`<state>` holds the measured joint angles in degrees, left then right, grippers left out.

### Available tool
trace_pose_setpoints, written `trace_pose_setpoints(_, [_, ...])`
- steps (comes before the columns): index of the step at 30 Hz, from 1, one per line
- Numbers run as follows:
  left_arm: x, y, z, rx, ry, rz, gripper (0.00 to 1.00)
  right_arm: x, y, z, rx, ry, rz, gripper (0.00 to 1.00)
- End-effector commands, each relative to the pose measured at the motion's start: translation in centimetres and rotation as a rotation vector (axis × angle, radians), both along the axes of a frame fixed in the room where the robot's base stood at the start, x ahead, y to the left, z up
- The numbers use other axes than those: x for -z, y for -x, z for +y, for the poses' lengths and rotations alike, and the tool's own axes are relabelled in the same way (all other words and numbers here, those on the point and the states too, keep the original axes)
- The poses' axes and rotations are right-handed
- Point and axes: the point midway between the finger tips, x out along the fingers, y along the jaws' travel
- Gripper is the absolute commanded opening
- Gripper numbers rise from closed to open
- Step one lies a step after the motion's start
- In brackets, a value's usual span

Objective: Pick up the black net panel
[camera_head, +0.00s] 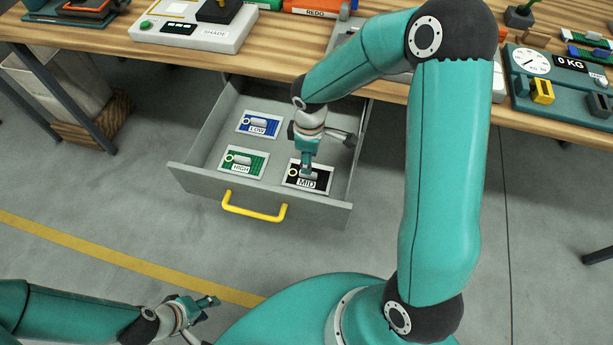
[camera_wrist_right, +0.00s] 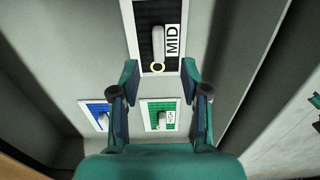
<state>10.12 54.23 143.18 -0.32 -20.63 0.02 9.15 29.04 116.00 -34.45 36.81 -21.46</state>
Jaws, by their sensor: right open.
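The black net panel (camera_head: 323,174), labelled MID, lies in the front right of the open drawer. It has a white frame and a pale grip bar. My right gripper (camera_head: 306,170) is above it, pointing down and partly covering it. In the right wrist view my right gripper (camera_wrist_right: 159,70) is open, its fingertips apart at the near edge of the black panel (camera_wrist_right: 145,38). The grip bar is not between the fingers' pads. My left gripper (camera_head: 207,304) is low over the floor, away from the drawer; its jaw opening is unclear.
The drawer (camera_head: 200,178) also holds a green panel (camera_head: 243,162) labelled HIGH and a blue panel (camera_head: 258,124) labelled LOW. Its walls stand close around my right gripper. A yellow handle (camera_head: 254,212) is on its front. The wooden bench (camera_head: 265,58) overhangs behind.

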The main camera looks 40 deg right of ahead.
Motion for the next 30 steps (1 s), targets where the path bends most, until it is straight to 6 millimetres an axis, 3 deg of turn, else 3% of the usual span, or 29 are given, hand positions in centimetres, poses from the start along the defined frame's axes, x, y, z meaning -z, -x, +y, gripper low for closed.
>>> trace_pose_setpoints(3, [0.2,0.0,0.0,0.000,0.000,0.000,0.40,1.5,0.1,0.0,0.000,0.000,0.003,0.46])
trace_pose_setpoints(11, [0.1,0.0,0.0,0.000,0.000,0.000,0.40,3.2,0.0,0.0,0.001,-0.001,0.003,0.46])
trace_pose_setpoints(19, [0.1,0.0,0.0,0.000,0.000,0.000,0.40,6.8,-0.2,-0.1,0.002,0.000,0.001,0.46])
trace_pose_setpoints(28, [0.1,0.0,0.0,0.000,0.000,0.000,0.40,7.2,-0.3,-0.1,0.003,0.000,-0.001,0.46])
trace_pose_setpoints(30, [0.1,0.0,0.0,0.000,0.000,0.000,0.40,7.2,-0.3,-0.1,0.003,0.000,-0.001,0.34])
